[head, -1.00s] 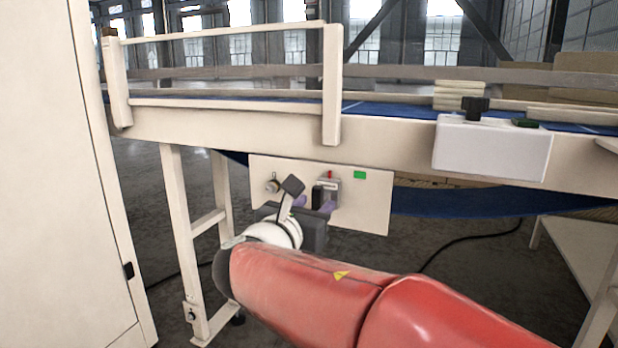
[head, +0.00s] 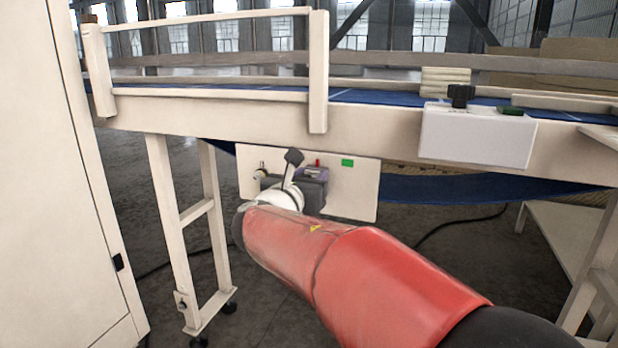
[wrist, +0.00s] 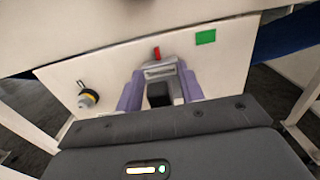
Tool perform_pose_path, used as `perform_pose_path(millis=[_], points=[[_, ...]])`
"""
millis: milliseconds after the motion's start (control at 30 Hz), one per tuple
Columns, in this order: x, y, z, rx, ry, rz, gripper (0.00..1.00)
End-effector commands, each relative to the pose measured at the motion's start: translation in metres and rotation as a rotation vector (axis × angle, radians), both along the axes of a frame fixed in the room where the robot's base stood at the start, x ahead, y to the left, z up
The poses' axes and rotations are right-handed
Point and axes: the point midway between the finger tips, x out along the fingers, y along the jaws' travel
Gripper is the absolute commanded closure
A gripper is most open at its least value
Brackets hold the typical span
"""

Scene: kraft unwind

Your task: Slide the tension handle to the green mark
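The tension handle (wrist: 159,94) is a black block on a grey metal slider, with a red pointer (wrist: 157,53) above it. It sits on a pale panel (head: 360,205) under the conveyor. The green mark (wrist: 205,37) is a small rectangle at the panel's upper edge, right of the pointer; it also shows in the head view (head: 348,163). My gripper (wrist: 160,88) has its purple fingers on either side of the handle, open, with gaps seemingly left between fingers and handle. In the head view my wrist and gripper body hide the handle.
A knob with a yellow ring (wrist: 87,98) sticks out at the panel's left. The conveyor frame (head: 220,120) runs just above the panel. A white control box (head: 475,137) is at the right and a tall cabinet (head: 65,200) at the left.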

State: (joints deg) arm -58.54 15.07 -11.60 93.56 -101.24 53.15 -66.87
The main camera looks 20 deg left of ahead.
Motion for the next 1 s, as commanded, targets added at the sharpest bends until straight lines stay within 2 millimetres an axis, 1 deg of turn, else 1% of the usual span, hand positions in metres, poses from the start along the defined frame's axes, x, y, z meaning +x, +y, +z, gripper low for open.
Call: perform_pose_path(millis=[33, 267, 467, 533, 567, 800, 900, 1000], points=[[0.000, 0.000, 0.000, 0.000, 0.000, 0.000, 0.69], [0.000, 0.000, 0.000, 0.000, 0.000, 0.000, 0.99], [0.000, 0.000, 0.000, 0.000, 0.000, 0.000, 1.00], [0.000, -0.003, -0.001, 0.001, 0.000, -0.001, 1.00], [0.000, -0.007, -0.002, 0.001, 0.001, -0.002, 1.00], [-0.004, -0.054, -0.003, 0.003, 0.001, -0.005, 1.00], [-0.005, -0.064, -0.002, 0.002, 0.001, -0.003, 1.00], [-0.005, -0.066, -0.001, 0.001, 0.001, -0.002, 1.00]])
